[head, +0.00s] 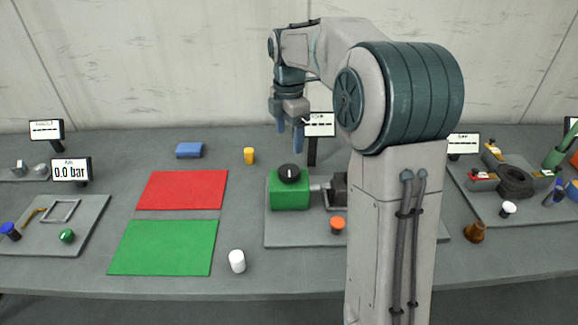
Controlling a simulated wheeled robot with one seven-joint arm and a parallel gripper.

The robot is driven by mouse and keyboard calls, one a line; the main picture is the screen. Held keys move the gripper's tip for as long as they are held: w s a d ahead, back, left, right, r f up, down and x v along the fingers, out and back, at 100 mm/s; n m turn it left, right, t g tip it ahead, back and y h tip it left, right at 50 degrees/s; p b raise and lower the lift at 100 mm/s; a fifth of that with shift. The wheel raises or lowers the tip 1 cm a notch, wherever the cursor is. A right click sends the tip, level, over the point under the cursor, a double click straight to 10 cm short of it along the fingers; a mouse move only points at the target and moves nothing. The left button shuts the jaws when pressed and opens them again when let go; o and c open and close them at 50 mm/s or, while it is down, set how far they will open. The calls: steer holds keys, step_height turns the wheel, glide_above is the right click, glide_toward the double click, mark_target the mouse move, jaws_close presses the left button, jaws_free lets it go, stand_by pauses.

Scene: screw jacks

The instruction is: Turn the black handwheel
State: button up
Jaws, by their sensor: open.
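A black handwheel (289,174), a round knob with a small pale mark, sits on top of a green block (290,194). The block stands on a grey base plate (290,240), partly hidden by my arm. My gripper (289,138) points down with its blue-grey fingers apart and empty. In the picture it is just above the handwheel, and a gap shows between them. How far it is from the wheel in depth I cannot tell.
An orange knob (338,224) is on the plate's front. A white cylinder (237,261), a yellow cup (249,156), a blue block (189,150) and red (182,190) and green (162,247) mats lie left. More fixtures, including a dark ring (515,181), stand right.

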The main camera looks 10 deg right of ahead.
mark_target(289, 170)
step_height(289, 170, down, 11)
steer(key=shift+f+p, duration=0.1)
steer(key=shift+p, duration=0.25)
steer(key=c, duration=1)
